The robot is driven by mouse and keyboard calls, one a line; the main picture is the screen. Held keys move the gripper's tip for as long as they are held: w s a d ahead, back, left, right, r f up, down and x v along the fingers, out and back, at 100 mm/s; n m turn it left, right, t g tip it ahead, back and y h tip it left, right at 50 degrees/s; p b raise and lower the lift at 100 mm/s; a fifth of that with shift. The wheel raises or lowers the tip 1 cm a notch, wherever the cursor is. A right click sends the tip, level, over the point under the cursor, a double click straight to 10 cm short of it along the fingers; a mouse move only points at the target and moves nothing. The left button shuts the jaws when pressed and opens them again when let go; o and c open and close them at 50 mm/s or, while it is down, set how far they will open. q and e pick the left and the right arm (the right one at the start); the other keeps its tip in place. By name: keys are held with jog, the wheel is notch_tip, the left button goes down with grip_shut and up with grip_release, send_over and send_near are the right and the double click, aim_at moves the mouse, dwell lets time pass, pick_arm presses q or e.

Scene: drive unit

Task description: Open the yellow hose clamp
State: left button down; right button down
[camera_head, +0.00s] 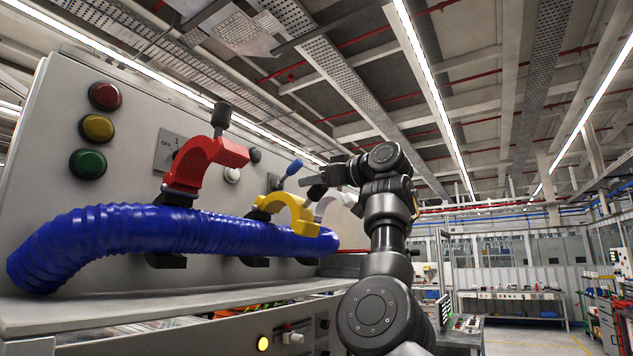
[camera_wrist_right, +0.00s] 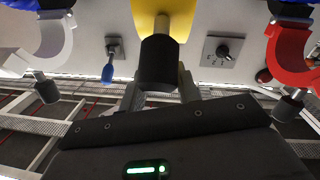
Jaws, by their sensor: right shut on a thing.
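The yellow hose clamp (camera_head: 290,207) is a curved arm fixed to the panel, arching over the blue hose (camera_head: 190,229) in the head view. Its lower end overlaps the hose in the picture; I cannot tell whether it touches. My right gripper (camera_head: 318,188) is at the clamp's outer side. In the right wrist view, its fingers (camera_wrist_right: 160,94) are shut on the black handle (camera_wrist_right: 158,62) of the yellow clamp (camera_wrist_right: 163,14). My left gripper is not in view.
A red clamp (camera_head: 193,164) stands left of the yellow one, and a white clamp (camera_head: 327,205) is partly hidden behind my right gripper. A blue lever (camera_head: 291,170) and a rotary switch (camera_head: 170,150) stick out of the panel. A ledge (camera_head: 130,305) runs below the hose.

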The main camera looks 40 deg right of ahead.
jog(key=shift+w+f, duration=0.1)
jog(key=shift+f, duration=0.05)
jog(key=c, duration=1.2)
grip_release()
jog(key=shift+a, duration=0.1)
jog(key=shift+o, duration=0.8)
jog(key=shift+w, duration=0.2)
jog(key=shift+s, duration=0.15)
jog(key=b+v, duration=0.5)
jog(key=v, duration=0.5)
jog(key=shift+s, duration=0.2)
jog(key=shift+d, duration=0.25)
